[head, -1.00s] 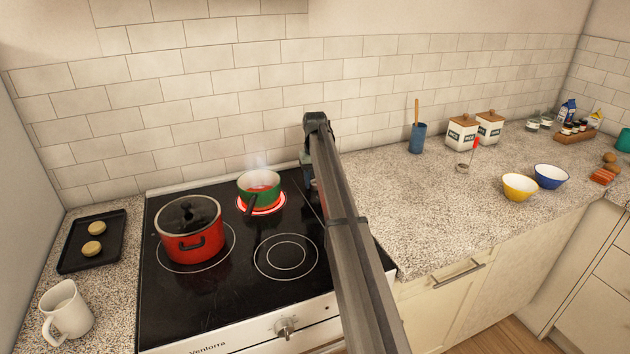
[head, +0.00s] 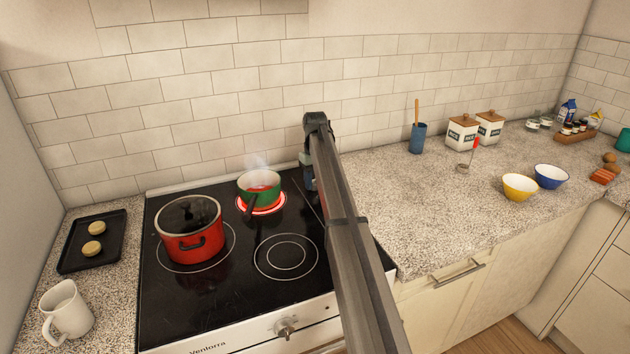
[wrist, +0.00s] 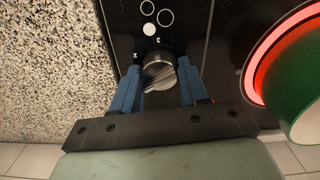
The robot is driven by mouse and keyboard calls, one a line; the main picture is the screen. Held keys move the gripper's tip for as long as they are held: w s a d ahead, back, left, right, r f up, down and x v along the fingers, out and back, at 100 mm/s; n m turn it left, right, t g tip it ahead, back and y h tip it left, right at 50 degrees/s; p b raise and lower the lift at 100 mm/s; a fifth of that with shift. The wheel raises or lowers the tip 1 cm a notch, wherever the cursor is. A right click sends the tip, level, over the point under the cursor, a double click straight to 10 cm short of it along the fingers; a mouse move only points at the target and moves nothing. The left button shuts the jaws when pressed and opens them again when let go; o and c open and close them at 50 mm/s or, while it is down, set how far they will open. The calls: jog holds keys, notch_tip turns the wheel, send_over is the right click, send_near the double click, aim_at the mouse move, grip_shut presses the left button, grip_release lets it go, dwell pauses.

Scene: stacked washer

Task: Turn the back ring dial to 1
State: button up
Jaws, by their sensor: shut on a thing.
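The silver dial (wrist: 157,74) sits on the black cooktop panel in the wrist view, with printed marks 2 and 3 and white ring symbols above it. My gripper (wrist: 159,67) is shut on the dial, one blue finger on each side. Part of the dial's scale is hidden, so I cannot tell its exact setting. In the head view my gripper (head: 309,185) is partly hidden by my arm at the cooktop's right side.
A red pot (head: 193,243) stands on the left ring, and the front right ring (head: 286,257) is empty. A dark tray (head: 75,262) with two round pieces and a white mug (head: 66,311) are at left. The speckled counter (head: 400,200) is clear nearby.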

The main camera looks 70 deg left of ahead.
jog(key=o, duration=1.1)
jog(key=shift+c, duration=0.2)
notch_tip(320, 180, up, 14)
jog(key=shift+f, duration=0.1)
